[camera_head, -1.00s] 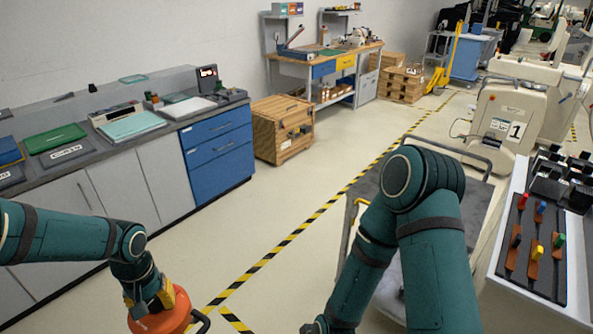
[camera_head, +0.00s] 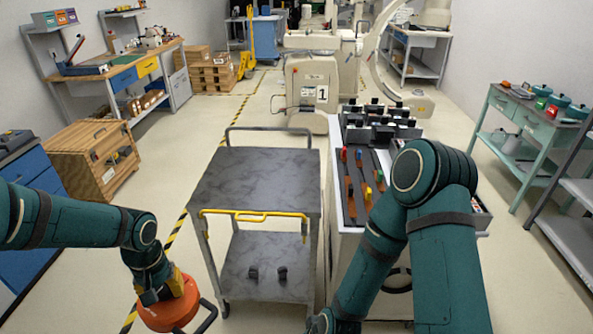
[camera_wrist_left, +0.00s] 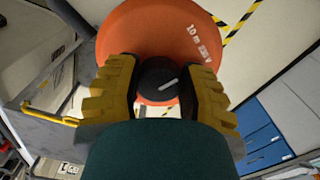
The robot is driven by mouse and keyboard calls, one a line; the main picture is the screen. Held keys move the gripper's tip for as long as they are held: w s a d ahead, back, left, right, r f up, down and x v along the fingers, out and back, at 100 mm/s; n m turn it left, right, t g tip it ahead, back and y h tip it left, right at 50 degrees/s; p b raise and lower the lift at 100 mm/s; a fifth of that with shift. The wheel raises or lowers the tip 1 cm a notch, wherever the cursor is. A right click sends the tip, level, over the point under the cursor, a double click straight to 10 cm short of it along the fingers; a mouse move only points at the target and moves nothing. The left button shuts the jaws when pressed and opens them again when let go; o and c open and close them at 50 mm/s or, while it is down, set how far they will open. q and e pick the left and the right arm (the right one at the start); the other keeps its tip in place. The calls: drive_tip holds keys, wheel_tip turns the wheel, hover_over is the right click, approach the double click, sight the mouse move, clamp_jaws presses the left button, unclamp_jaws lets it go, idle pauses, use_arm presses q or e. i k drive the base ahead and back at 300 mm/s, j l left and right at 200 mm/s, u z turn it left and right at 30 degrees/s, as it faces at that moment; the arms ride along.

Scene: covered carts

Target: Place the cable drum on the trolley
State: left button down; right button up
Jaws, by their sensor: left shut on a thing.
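The cable drum (camera_head: 168,312) is orange with a black handle loop. It hangs from my left gripper (camera_head: 160,288) at the lower left of the head view, left of the trolley and apart from it. In the left wrist view the yellow fingers of my left gripper (camera_wrist_left: 160,88) are shut on the black knob of the orange drum (camera_wrist_left: 195,25). The trolley (camera_head: 262,178) stands in the middle of the head view, with a bare grey top, a yellow bar on its near edge and a lower shelf. My right arm comes down at the right; its gripper is mostly cut off at the bottom edge.
A white cabinet (camera_head: 340,222) with coloured-handled tools and black items on top stands close right of the trolley. A wooden crate (camera_head: 92,158) and blue drawers (camera_head: 35,185) are at the left. Open floor with striped tape lies left of the trolley.

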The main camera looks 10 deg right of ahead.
sight(254, 173)
drive_tip(key=i+z, duration=0.15)
drive_tip(key=z, duration=0.2)
drive_tip(key=i+j+z, duration=0.1)
drive_tip(key=z, duration=0.3)
drive_tip(key=i+j+z, duration=0.1)
drive_tip(key=z, duration=0.25)
drive_tip(key=i+j+z, duration=0.35)
drive_tip(key=j+z, duration=0.15)
drive_tip(key=j, duration=0.25)
drive_tip(key=i+j, duration=0.1)
drive_tip(key=j, duration=0.15)
drive_tip(key=i+j, duration=0.1)
drive_tip(key=j, duration=0.2)
